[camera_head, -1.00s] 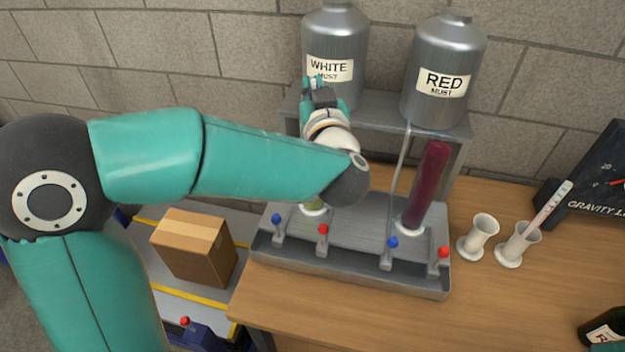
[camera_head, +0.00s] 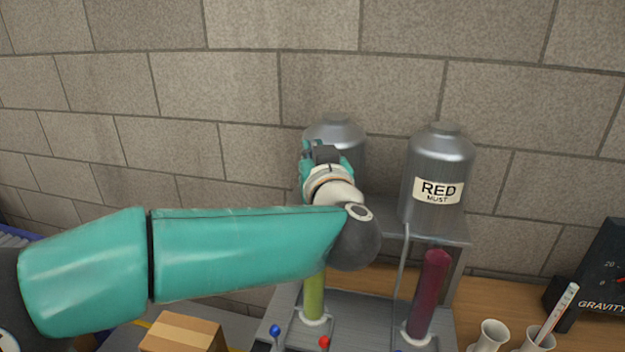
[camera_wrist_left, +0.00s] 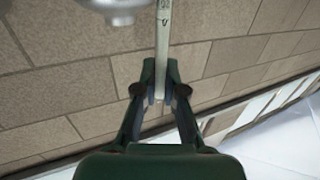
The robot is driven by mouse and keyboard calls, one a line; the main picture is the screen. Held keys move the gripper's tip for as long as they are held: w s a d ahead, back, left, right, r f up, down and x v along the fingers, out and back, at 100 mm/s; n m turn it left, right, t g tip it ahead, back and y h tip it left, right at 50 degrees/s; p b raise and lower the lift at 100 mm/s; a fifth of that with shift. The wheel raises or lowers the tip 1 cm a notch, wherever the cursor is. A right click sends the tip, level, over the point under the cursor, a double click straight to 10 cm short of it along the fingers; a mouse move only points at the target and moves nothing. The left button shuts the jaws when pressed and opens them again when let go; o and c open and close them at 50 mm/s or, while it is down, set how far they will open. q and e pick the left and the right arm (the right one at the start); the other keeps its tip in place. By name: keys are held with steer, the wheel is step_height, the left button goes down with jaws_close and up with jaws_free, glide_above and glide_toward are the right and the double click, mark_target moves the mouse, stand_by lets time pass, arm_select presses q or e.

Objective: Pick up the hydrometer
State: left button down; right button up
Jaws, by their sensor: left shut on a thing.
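My left gripper (camera_head: 320,150) is raised in front of the left steel tank (camera_head: 340,128) in the head view, and my arm covers much of that area. In the left wrist view its fingers (camera_wrist_left: 160,88) are shut on a thin pale stem with dark marks, which looks like a hydrometer (camera_wrist_left: 163,35). The stem runs up past the fingertips to the top edge of the picture. In the head view the held stem cannot be made out. Another hydrometer (camera_head: 562,304) with red marks leans in a white cup (camera_head: 538,342) at the lower right. My right gripper is not in view.
A green-filled cylinder (camera_head: 314,296) and a red-filled cylinder (camera_head: 430,290) stand on the grey rig below the tanks. The red must tank (camera_head: 439,165) stands right of my gripper. A dark gravity gauge (camera_head: 600,285) is at the right edge. A block wall is behind.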

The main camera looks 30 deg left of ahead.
arm_select(q)
step_height(320, 180, up, 18)
steer(key=p, duration=0.3)
stand_by(1.2)
